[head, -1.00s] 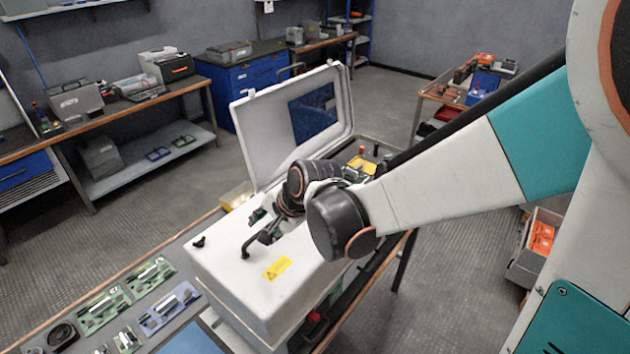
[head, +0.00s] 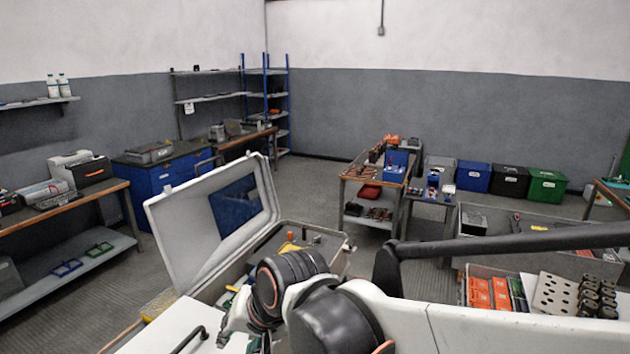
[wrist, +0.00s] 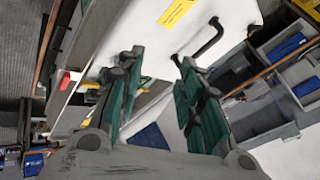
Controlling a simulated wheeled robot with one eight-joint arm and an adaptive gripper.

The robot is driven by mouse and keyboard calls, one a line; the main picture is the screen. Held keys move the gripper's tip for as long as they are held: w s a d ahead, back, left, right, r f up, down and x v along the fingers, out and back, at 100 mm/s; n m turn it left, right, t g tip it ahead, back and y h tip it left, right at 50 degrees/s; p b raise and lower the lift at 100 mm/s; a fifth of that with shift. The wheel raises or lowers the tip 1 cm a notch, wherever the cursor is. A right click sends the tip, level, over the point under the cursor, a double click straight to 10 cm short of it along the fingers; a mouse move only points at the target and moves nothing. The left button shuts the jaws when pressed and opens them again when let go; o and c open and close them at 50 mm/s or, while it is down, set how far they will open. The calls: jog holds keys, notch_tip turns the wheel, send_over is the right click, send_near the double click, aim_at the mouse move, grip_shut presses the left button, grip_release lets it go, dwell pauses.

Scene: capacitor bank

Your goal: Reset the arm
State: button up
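My gripper (wrist: 160,85) shows in the wrist view with its two green-padded fingers apart and nothing between them. Beyond the fingertips is the white case (wrist: 225,25) with its black handle (wrist: 205,40) and a yellow label (wrist: 177,12). In the head view my arm reaches in from the lower right, and its dark wrist joint is in front of the open case. The white case top (head: 165,330) is partly cut off at the bottom edge. The raised lid (head: 185,230) stands open behind it.
A workbench (head: 110,190) and blue cabinet (head: 160,175) stand at the left. A cart (head: 375,175) stands at the back centre. A grey bin (head: 540,240) with boxes is at the right, near my arm. Open floor (head: 330,200) lies between the case and cart.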

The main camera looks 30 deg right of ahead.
jog(key=s+d+f+n+h+b, duration=0.2)
jog(key=s+d+f+n+b, duration=0.1)
jog(key=s+d+n, duration=0.3)
jog(key=s+b, duration=0.1)
jog(key=s, duration=0.1)
jog(key=shift+s+d+f+t, duration=0.2)
jog(key=shift+s+t, duration=0.1)
jog(key=shift+t, duration=0.1)
dwell(1.0)
